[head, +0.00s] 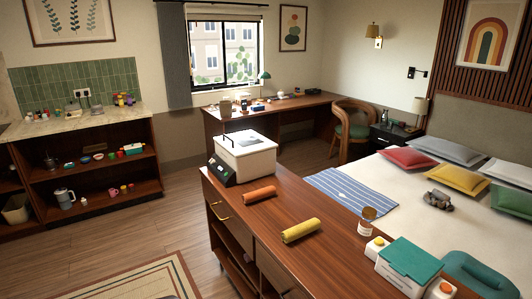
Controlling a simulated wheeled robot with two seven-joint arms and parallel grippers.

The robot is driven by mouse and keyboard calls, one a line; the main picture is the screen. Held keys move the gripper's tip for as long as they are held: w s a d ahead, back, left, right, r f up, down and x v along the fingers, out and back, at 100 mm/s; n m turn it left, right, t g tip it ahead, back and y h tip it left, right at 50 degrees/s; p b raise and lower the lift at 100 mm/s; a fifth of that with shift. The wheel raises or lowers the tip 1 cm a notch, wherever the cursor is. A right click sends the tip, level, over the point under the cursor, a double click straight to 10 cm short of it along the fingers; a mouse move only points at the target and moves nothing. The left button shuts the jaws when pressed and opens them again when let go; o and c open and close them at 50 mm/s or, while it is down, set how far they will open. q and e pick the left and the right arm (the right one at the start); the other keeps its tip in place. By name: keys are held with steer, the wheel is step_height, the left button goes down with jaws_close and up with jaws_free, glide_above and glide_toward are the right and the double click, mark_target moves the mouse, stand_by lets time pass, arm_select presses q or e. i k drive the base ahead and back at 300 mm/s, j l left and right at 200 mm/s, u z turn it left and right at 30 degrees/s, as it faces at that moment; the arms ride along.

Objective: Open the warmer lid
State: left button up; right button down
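The warmer (241,163) is a white box with a dark front panel at its lower left. It stands on the far end of the long wooden cabinet in the middle of the head view. Its white lid (250,141) lies flat on top and looks shut. A thin dark bar (231,139), which looks like a handle, stands up at the lid's left side. Neither of my grippers is in view.
An orange roll (259,195) and a yellow roll (300,230) lie on the cabinet top (255,227) nearer than the warmer. A jar (367,221) and a teal-topped box (409,265) stand farther right. Open wooden floor (140,225) lies left of the cabinet, with a rug (130,280) in front.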

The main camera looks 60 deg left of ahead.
mark_target(242, 144)
steer(key=u, duration=2)
steer(key=i+j+u, duration=0.1)
steer(key=i+j, duration=1.2)
